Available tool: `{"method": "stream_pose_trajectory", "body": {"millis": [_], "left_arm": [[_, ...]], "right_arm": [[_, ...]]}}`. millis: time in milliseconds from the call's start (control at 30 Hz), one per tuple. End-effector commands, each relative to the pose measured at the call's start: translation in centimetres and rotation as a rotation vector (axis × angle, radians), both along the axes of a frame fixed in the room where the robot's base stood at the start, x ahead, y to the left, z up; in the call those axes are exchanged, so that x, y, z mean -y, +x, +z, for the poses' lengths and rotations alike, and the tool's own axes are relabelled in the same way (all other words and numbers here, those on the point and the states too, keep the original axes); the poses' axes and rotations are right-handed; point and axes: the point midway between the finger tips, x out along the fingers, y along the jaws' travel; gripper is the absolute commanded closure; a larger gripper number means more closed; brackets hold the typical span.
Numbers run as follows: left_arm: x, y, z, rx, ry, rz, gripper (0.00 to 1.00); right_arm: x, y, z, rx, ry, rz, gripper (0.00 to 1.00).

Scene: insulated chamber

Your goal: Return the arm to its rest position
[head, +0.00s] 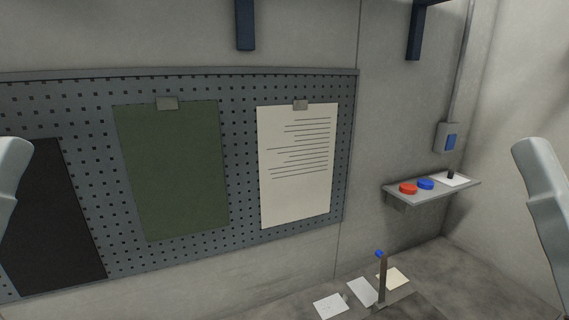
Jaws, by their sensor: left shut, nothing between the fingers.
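A pale grey rounded link of my left arm (12,180) shows at the left edge of the head view. A similar link of my right arm (541,205) shows at the right edge. Both links run out of the picture, and no fingers of either gripper can be made out. Neither arm link visibly touches anything.
A pegboard (240,170) on the wall bears a black panel (55,220), a green sheet (172,170) and a lined white sheet (298,190). A shelf (425,194) holds a red disc (408,188) and a blue disc (426,184). A blue-topped post (382,280) stands below by papers (331,306).

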Motion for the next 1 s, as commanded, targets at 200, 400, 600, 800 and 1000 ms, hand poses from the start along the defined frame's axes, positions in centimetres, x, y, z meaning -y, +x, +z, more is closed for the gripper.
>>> {"method": "stream_pose_trajectory", "body": {"millis": [200, 400, 600, 800, 1000], "left_arm": [[0.0, 0.0, 12.6, -0.001, 0.0, 0.0, 1.0], [0.0, 0.1, 18.8, -0.002, 0.001, -0.001, 1.0], [0.0, 0.1, 19.5, -0.002, 0.001, -0.001, 1.0], [0.0, 0.1, 19.3, -0.001, 0.001, -0.001, 1.0], [0.0, 0.1, 19.3, -0.001, 0.001, -0.001, 1.0]], "right_arm": [[0.0, 0.0, 12.7, -0.001, 0.0, 0.0, 0.5], [0.0, 0.0, 18.9, -0.001, 0.0, 0.0, 0.5], [0.0, 0.0, 19.6, -0.002, 0.0, 0.0, 0.5], [0.0, 0.0, 19.3, -0.002, 0.0, 0.0, 0.5], [0.0, 0.0, 19.3, -0.002, 0.0, 0.0, 0.5]]}}
